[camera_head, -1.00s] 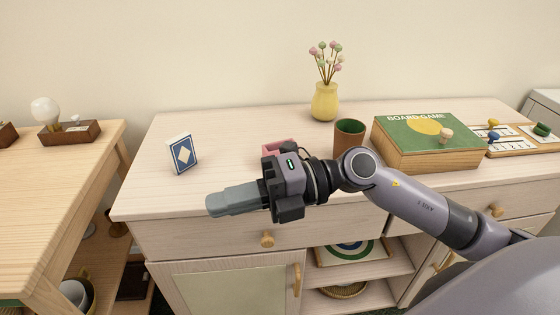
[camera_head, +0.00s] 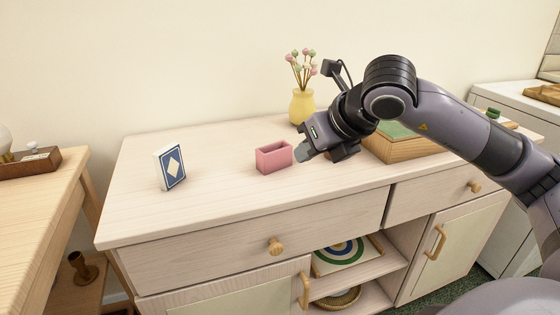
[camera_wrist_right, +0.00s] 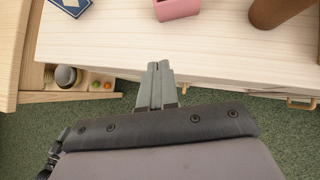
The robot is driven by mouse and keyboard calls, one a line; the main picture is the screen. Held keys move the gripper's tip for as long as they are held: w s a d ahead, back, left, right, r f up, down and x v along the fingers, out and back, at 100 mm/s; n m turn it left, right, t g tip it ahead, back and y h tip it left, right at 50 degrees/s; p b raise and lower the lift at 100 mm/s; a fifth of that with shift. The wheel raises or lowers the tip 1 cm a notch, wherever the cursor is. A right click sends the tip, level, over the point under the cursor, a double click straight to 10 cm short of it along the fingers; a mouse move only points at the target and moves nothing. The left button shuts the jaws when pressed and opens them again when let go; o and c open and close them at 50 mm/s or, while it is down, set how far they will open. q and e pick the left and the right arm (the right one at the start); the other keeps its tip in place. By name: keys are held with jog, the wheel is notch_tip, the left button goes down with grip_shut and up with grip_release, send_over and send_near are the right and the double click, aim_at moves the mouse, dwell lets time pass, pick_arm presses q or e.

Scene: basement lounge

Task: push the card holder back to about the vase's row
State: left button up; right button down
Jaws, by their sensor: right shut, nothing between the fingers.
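The pink open-topped card holder (camera_head: 273,159) stands on the pale wooden cabinet top, nearer the front than the yellow vase (camera_head: 302,106). It also shows at the top of the right wrist view (camera_wrist_right: 177,9). My right gripper (camera_head: 302,152) is shut and empty. In the head view its fingertips appear just right of the card holder. In the right wrist view the fingertips (camera_wrist_right: 160,66) overlap the cabinet's front edge, with a gap to the card holder. My left gripper is not in view.
A blue-and-white card box (camera_head: 170,167) stands left of the card holder. The board game box (camera_head: 400,147) is partly behind my arm. The top behind the card holder looks clear.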

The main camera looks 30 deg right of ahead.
jog(key=d+h, duration=0.1)
jog(key=d, duration=0.1)
send_near(279, 156)
jog(key=shift+m+t, duration=0.3)
jog(key=shift+m, duration=0.1)
jog(key=f, duration=0.4)
jog(key=shift+s+a+f, duration=0.1)
jog(key=shift+s+a, duration=0.1)
jog(key=shift+s, duration=0.15)
jog(key=w, duration=0.3)
jog(key=shift+d+f, duration=0.1)
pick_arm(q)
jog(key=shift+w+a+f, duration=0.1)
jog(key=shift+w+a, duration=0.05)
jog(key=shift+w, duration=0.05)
pick_arm(e)
jog(key=shift+w, duration=0.7)
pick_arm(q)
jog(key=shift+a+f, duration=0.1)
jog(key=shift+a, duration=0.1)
pick_arm(e)
jog(key=shift+d, duration=0.15)
